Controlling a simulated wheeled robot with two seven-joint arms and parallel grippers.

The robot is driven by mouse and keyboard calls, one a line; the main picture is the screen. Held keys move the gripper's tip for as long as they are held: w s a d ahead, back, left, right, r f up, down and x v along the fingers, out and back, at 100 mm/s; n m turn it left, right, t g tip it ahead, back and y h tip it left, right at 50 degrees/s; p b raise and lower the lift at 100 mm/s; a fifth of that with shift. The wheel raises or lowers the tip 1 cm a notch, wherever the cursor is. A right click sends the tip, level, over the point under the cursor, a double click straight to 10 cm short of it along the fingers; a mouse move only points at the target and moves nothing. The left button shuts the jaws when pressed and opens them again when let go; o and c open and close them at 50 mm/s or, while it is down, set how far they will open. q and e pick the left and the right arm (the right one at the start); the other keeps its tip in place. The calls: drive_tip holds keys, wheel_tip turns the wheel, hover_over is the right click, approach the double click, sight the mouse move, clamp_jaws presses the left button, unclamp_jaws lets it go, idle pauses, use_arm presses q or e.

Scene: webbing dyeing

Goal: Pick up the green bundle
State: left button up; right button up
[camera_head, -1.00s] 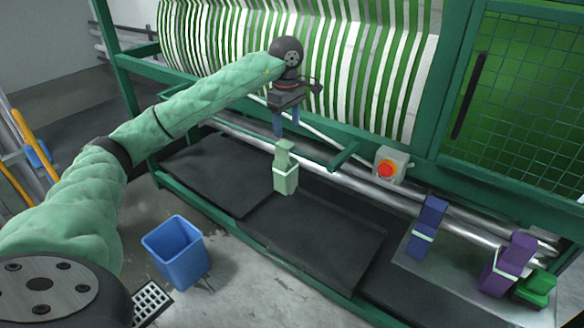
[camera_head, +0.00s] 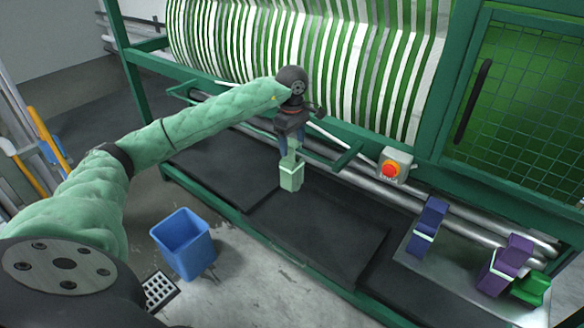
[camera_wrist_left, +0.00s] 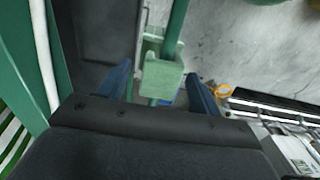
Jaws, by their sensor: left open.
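A pale green bundle (camera_head: 291,176) stands upright below my left gripper, with a narrower upper part and a lighter band. My left gripper (camera_head: 291,147) is open, its blue fingers just around or beside the top of this bundle; exact contact cannot be told. In the left wrist view the pale green bundle (camera_wrist_left: 162,80) shows between the two open fingers of the left gripper (camera_wrist_left: 158,88). A darker green bundle (camera_head: 530,289) lies at the far right of the metal tray. My right gripper is not in view.
A blue-banded bundle (camera_head: 428,227) and a purple bundle (camera_head: 504,264) stand on the metal tray (camera_head: 450,270) at right. Metal rails, a green frame and a red stop button (camera_head: 390,170) lie close behind. A blue bin (camera_head: 184,243) stands on the floor at left.

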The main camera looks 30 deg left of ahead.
use_arm(q)
drive_tip(key=shift+f, duration=0.3)
clamp_jaws()
